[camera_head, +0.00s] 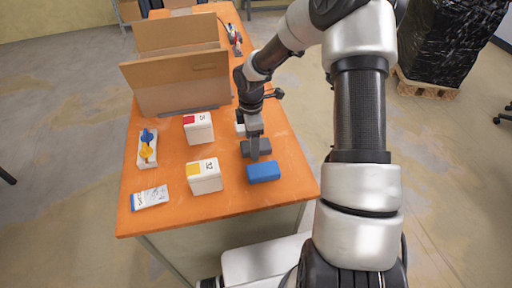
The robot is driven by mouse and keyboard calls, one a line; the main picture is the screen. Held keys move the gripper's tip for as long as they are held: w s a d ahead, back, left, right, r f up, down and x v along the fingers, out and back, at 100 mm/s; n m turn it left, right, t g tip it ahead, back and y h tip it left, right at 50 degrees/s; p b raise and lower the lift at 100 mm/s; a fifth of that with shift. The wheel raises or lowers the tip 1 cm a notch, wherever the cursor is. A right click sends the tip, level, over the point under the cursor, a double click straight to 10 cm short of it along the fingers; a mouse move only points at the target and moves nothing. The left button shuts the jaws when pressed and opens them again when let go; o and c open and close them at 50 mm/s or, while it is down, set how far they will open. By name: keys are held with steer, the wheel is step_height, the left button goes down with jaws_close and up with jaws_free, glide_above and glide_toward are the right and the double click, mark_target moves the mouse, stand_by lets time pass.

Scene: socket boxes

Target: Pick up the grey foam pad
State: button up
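The grey foam pad (265,147) lies on the orange table, just behind a blue block. My gripper (254,152) points down at it, and its fingers overlap the middle of the pad in this view. Part of the pad is hidden behind the fingers. I cannot tell whether the fingers are closed on the pad or apart, or whether they touch it.
The blue block (263,171) is close in front of the pad. White boxes with a red label (198,128) and a yellow label (204,177) stand to the left. A cardboard box (180,85) stands behind. The table's front right corner (300,192) is bare.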

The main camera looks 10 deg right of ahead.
steer(key=shift+c, duration=0.4)
steer(key=c, duration=1)
steer(key=shift+r, duration=0.1)
